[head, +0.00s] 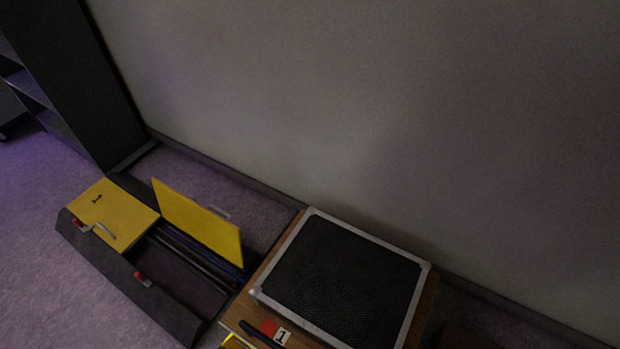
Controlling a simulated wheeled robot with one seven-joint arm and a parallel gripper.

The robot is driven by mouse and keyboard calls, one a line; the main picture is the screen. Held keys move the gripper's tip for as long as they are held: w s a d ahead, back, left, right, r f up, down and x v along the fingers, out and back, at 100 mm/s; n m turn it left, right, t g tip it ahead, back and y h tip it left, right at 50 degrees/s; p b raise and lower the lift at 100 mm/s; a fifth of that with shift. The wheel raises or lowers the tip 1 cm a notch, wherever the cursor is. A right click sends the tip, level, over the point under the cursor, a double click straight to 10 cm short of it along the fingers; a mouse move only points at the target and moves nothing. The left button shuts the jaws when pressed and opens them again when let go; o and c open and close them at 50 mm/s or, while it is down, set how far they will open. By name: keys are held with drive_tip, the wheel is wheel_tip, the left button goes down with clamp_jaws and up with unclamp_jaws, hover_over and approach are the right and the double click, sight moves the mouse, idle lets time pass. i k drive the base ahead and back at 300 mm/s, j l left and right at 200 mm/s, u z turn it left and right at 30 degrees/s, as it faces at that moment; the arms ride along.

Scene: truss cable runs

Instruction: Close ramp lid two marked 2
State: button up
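A dark cable ramp (130,280) lies on the floor at the lower left. Its left yellow lid (120,217) lies flat and shut, with a small dark mark that looks like a 1 turned sideways and a pale handle. Another yellow lid (200,222) stands raised, hinged on the wall side of the ramp; no number shows on its visible face. Below it the channel (190,268) is open, with dark and blue cables inside. My gripper is not in view.
A wooden box (259,284) with a black, silver-edged panel (345,280) stands right of the ramp. A white tag marked 1 (282,336) is at its front. A wall runs behind; a dark shelf (70,80) stands left. Carpet (50,285) at left is clear.

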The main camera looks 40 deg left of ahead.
sight(216, 232)
drive_tip(key=k+u, duration=0.1)
drive_tip(key=u, duration=2.05)
